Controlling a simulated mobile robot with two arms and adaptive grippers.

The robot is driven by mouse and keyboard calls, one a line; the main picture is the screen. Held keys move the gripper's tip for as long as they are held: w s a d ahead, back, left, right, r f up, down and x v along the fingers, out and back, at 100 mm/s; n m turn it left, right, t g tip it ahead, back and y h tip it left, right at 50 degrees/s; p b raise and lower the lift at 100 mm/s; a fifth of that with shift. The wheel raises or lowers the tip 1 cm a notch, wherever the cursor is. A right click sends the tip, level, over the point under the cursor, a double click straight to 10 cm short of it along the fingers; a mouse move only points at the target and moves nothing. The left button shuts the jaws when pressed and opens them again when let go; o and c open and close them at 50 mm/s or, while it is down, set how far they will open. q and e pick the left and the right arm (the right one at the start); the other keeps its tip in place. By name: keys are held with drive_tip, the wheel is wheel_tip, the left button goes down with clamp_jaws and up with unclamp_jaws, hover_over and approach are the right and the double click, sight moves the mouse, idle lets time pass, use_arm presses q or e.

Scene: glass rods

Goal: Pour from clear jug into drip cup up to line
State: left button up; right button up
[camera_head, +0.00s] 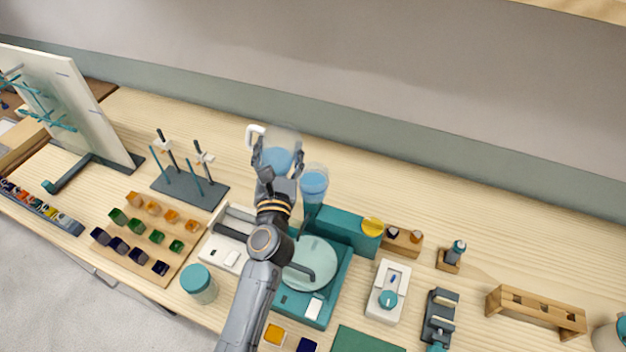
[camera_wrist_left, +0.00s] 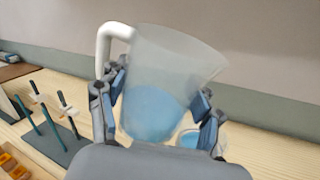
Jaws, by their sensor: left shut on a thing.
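The clear jug (camera_head: 284,137) has a white handle and holds blue liquid. My left gripper (camera_head: 277,158) is shut around its sides and holds it over the back of the table. In the left wrist view the jug (camera_wrist_left: 165,70) leans to the right between the fingers of the gripper (camera_wrist_left: 158,98), with its liquid low in the body. A clear cup (camera_head: 314,182) with blue liquid, likely the drip cup, stands just right of the jug. In the left wrist view this cup (camera_wrist_left: 188,138) is partly hidden behind the right finger. I cannot make out its line or any stream. My right gripper is not in view.
A teal machine (camera_head: 340,228) with a round plate stands under and right of my left arm. A rod stand (camera_head: 190,188) and a wooden tray of coloured blocks (camera_head: 150,245) are to the left. A teal-lidded jar (camera_head: 198,284) stands near the front.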

sight(269, 156)
use_arm(q)
drive_tip(key=shift+s+a+r, duration=0.25)
drive_tip(key=shift+s+a, duration=0.05)
drive_tip(key=shift+s, duration=0.6)
drive_tip(key=shift+s+a+r, duration=0.3)
drive_tip(key=shift+s, duration=0.65)
drive_tip(key=shift+s+a+r, duration=0.25)
drive_tip(key=shift+s+a, duration=0.05)
drive_tip(key=shift+s, duration=0.6)
drive_tip(key=shift+w, duration=0.1)
drive_tip(key=shift+f, duration=0.1)
